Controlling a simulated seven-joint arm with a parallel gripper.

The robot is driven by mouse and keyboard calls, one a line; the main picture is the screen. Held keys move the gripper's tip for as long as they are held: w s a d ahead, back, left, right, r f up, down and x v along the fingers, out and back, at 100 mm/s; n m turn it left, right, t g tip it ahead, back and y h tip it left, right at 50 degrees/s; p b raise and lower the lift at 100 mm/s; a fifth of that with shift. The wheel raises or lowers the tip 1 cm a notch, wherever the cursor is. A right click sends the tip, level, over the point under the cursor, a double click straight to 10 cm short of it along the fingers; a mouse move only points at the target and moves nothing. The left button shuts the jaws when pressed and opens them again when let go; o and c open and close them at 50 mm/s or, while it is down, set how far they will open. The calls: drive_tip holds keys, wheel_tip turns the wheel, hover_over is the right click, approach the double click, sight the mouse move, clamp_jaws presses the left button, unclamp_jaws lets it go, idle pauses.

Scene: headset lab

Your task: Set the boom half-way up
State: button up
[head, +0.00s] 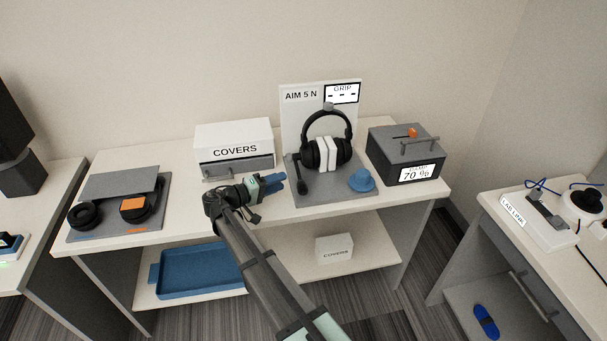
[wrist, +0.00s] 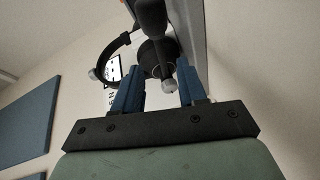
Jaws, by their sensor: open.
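The black headset (head: 327,153) hangs on its stand, with white pads between its ear cups. Its microphone boom (head: 298,172) is at the left ear cup and hangs down close to the grey base. My gripper (head: 277,182) has blue fingers and is just left of the boom, pointing right at it. In the wrist view the fingers (wrist: 160,95) are apart, with a dark, grey-ended part of the headset ahead between them. It does not look gripped. The headband (wrist: 113,52) shows on the left there. I cannot tell if a finger touches the boom.
A sign board (head: 301,105) reads "AIM 5 N". A blue knob (head: 362,180) sits right of the headset on the grey base (head: 325,195). A dark box (head: 405,155) showing 70 % stands at right. A white COVERS box (head: 234,136) is behind my gripper.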

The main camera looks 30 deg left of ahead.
drive_tip(key=x, duration=1)
drive_tip(key=shift+w+d, duration=0.1)
drive_tip(key=shift+w, duration=0.15)
clamp_jaws()
